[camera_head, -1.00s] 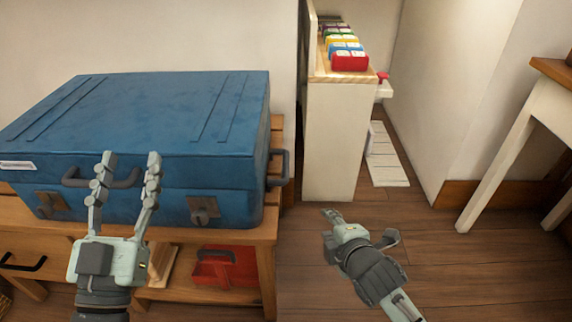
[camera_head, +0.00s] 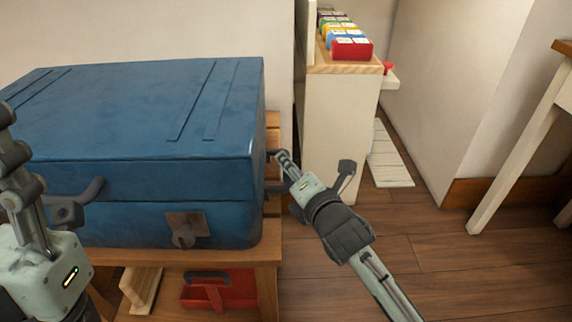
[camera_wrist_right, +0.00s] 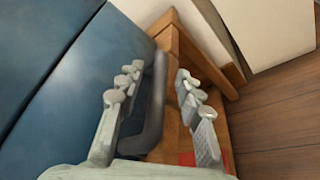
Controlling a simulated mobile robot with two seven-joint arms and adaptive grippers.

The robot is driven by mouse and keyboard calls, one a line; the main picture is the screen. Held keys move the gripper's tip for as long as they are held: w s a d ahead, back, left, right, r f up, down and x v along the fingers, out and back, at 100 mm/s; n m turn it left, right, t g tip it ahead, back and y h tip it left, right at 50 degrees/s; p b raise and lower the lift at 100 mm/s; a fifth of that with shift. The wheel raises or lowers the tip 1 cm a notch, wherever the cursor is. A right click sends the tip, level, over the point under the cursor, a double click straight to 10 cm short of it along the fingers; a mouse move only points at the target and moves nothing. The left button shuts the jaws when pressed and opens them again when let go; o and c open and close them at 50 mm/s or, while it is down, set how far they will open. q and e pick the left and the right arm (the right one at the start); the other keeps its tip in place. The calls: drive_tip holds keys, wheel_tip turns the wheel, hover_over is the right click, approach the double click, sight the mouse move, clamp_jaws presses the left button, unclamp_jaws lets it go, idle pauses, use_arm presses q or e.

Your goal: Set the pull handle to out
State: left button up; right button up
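The blue suitcase (camera_head: 150,120) lies flat on a wooden bench. A dark pull handle (camera_head: 273,188) sticks out from its right end, partly hidden by my right gripper (camera_head: 284,162). In the right wrist view the handle (camera_wrist_right: 153,105) is a dark loop between the spread fingers of my right gripper (camera_wrist_right: 160,95), nearer the left finger. The right gripper is open; I cannot tell whether it touches the handle. My left gripper (camera_head: 14,150) is at the left picture edge, in front of the suitcase's front handle (camera_head: 82,200); its fingers overlap and are cut off.
The wooden bench (camera_head: 266,255) carries a red caddy (camera_head: 230,292) on its lower shelf. A white-legged table (camera_head: 515,160) is at far right. The wood floor (camera_head: 450,265) between is clear.

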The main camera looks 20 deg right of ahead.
drive_tip(key=shift+x, duration=1.45)
clamp_jaws()
